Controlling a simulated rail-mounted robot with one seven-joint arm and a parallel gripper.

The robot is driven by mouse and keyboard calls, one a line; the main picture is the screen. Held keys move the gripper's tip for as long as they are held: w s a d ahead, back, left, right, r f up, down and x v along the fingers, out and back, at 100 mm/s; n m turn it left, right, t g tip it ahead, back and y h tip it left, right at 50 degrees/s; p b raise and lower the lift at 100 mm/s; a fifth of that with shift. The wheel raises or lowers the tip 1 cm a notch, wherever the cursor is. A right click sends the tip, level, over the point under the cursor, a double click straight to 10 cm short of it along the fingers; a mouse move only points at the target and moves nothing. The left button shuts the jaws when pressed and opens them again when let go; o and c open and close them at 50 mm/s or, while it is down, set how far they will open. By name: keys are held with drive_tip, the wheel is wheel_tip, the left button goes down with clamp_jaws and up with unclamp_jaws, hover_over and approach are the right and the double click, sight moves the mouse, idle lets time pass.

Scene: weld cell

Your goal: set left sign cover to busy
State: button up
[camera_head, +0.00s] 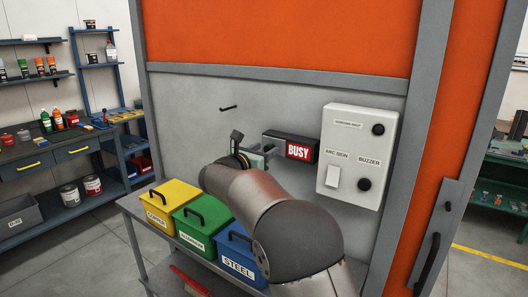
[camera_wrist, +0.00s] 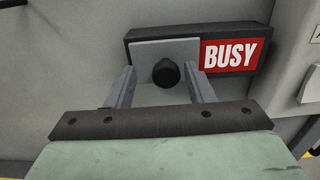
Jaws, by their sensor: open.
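The sign (camera_head: 298,151) is a dark box on the grey wall, with a red BUSY panel at its right end; the red panel (camera_wrist: 229,56) also shows in the wrist view. A grey cover plate (camera_wrist: 143,50) with a round black knob (camera_wrist: 166,73) sits over the sign's left part, leaving BUSY uncovered. My gripper (camera_wrist: 161,82) is open, with one finger on each side of the knob. Whether the fingers touch it, I cannot tell. In the head view my gripper (camera_head: 254,156) is at the sign's left end and hides much of the cover.
A white control box (camera_head: 349,158) with knobs and a switch is right of the sign. Yellow (camera_head: 168,204), green (camera_head: 202,228) and blue (camera_head: 240,254) lidded bins stand below. A small black hook (camera_head: 228,108) is on the wall at upper left.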

drive_tip(key=shift+s, duration=0.1)
drive_tip(key=shift+s+a+f, duration=0.1)
drive_tip(key=shift+s+a, duration=0.05)
drive_tip(key=shift+s, duration=0.15)
drive_tip(key=b+v, duration=0.4)
drive_tip(key=v, duration=1.2)
drive_tip(key=shift+s+a, duration=0.15)
drive_tip(key=shift+s, duration=0.1)
drive_tip(key=s+d+f+m+g, duration=0.3)
drive_tip(key=d+f+m, duration=0.1)
drive_tip(key=d, duration=0.4)
drive_tip(key=s+d+f+m+g, duration=0.3)
drive_tip(key=d+f+m+g, duration=0.1)
drive_tip(key=d, duration=0.4)
drive_tip(key=s+d+f+m+g, duration=0.3)
drive_tip(key=d+f+m, duration=0.1)
drive_tip(key=d, duration=0.4)
drive_tip(key=s+d+f+m+g+y, duration=0.2)
drive_tip(key=s+f+m+y, duration=0.2)
drive_tip(key=s+m, duration=0.5)
drive_tip(key=s+d+f+m+g+y, duration=0.3)
drive_tip(key=s+f+m, duration=0.5)
drive_tip(key=s, duration=0.6)
drive_tip(key=shift+d+f+m+y, duration=0.2)
drive_tip(key=shift+f+m+y, duration=0.15)
drive_tip(key=shift+m+y, duration=0.4)
